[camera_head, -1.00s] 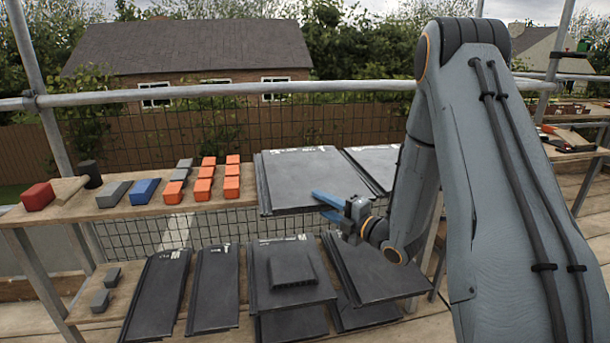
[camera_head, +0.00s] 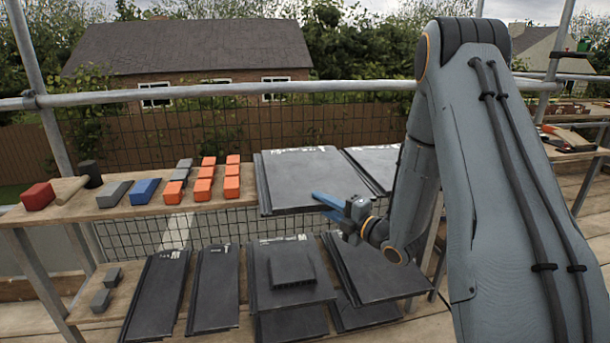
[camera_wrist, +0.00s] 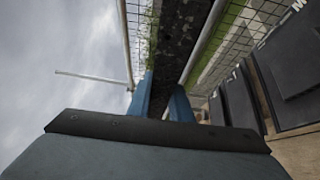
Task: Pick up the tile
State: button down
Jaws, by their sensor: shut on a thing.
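A dark grey tile (camera_head: 300,180) with white marks lies flat at upper shelf height, in the middle of the head view. My gripper (camera_head: 325,203) is at its right front edge, with blue fingers pointing left. In the wrist view, the blue fingers (camera_wrist: 167,100) are shut on a dark mottled slab that runs away from them edge-on. This slab appears to be the tile, but the head view does not make the contact clear. I cannot tell whether the tile is clear of the shelf.
Another tile (camera_head: 376,165) lies just right, partly behind my arm. Several tiles (camera_head: 213,290) lie on the lower shelf, one with a smaller tile (camera_head: 290,265) on top. Orange blocks (camera_head: 231,187) and a blue block (camera_head: 145,191) stand left on the upper shelf (camera_head: 110,212). A rail (camera_head: 200,94) crosses behind.

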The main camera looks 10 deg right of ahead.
jog(key=shift+r, duration=0.15)
dwell(0.6)
notch_tip(320, 180, up, 10)
jog(key=shift+f+p, duration=0.1)
jog(key=shift+p, duration=0.25)
jog(key=c, duration=2.1)
grip_release()
grip_shut()
